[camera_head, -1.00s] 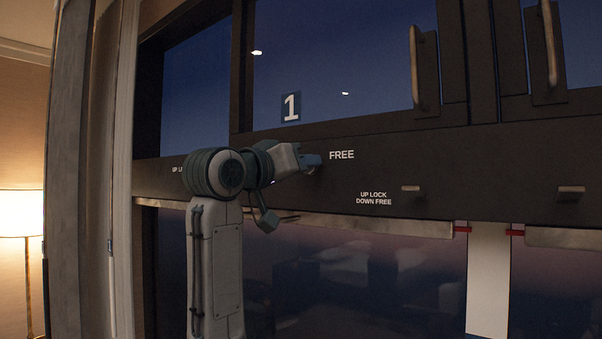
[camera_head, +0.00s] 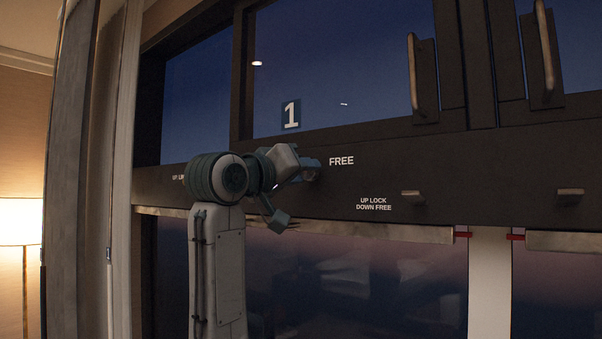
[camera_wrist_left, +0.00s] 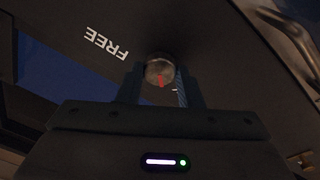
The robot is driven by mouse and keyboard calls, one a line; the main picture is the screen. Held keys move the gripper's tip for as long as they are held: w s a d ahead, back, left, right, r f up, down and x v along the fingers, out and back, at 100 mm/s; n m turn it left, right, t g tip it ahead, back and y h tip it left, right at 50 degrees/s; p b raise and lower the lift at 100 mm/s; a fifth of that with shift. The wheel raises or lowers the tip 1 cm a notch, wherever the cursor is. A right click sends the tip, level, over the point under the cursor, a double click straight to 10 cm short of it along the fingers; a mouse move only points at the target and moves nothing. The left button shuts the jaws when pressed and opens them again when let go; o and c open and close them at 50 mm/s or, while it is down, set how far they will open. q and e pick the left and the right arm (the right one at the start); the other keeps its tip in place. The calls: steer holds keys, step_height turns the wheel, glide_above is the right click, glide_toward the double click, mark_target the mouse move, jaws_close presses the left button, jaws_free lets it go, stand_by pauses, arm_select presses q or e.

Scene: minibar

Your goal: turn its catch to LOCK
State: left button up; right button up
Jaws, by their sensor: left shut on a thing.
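The catch (camera_wrist_left: 159,69) is a round metal knob with a red mark, on the dark rail beside the white word FREE (camera_head: 341,161). In the left wrist view the red mark points down the picture, toward my gripper's body. My left gripper (camera_head: 312,169) is at the rail just left of FREE and shut on the knob, with one finger on each side of it. In the head view the gripper hides the knob. My right gripper is not in view.
A window panel marked 1 (camera_head: 291,114) is above the rail. Small metal tabs (camera_head: 413,198) stick out at right, by the label UP LOCK DOWN FREE (camera_head: 374,204). Vertical handles (camera_head: 413,75) are at upper right. A lit lamp (camera_head: 20,222) stands far left.

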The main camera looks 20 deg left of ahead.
arm_select(q)
steer(key=o, duration=0.8)
steer(key=shift+f, duration=0.1)
steer(key=shift+o, duration=0.8)
steer(key=shift+s+a+b, duration=0.15)
steer(key=shift+s+b, duration=0.15)
steer(key=shift+s, duration=0.05)
steer(key=b+v, duration=0.4)
steer(key=v, duration=0.6)
steer(key=shift+b, duration=0.4)
